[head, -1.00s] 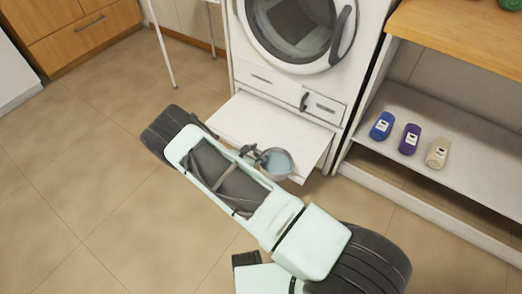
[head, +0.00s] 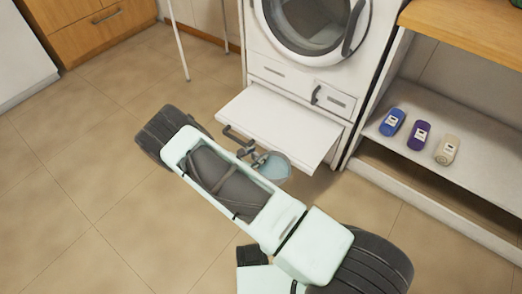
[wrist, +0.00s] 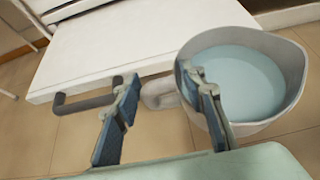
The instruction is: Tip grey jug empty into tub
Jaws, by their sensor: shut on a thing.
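The grey jug (head: 284,176) is held in front of the white pull-out shelf under the washing machine. Pale blue liquid fills much of it. In the wrist view the jug (wrist: 297,82) is at the right, roughly upright, with its round opening facing up. My gripper (wrist: 160,76) is shut on the jug's handle (wrist: 160,94), with one finger on each side. In the head view my gripper (head: 248,153) is small beside the jug and partly hidden by my arm. I can make out no tub in either view.
The white pull-out shelf (head: 280,122) is bare, with a dark bar handle (head: 236,135) at its front. The washing machine (head: 310,70) stands behind. Blue, purple and beige bottles (head: 419,136) stand on the right-hand shelf unit. The tiled floor at left is clear.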

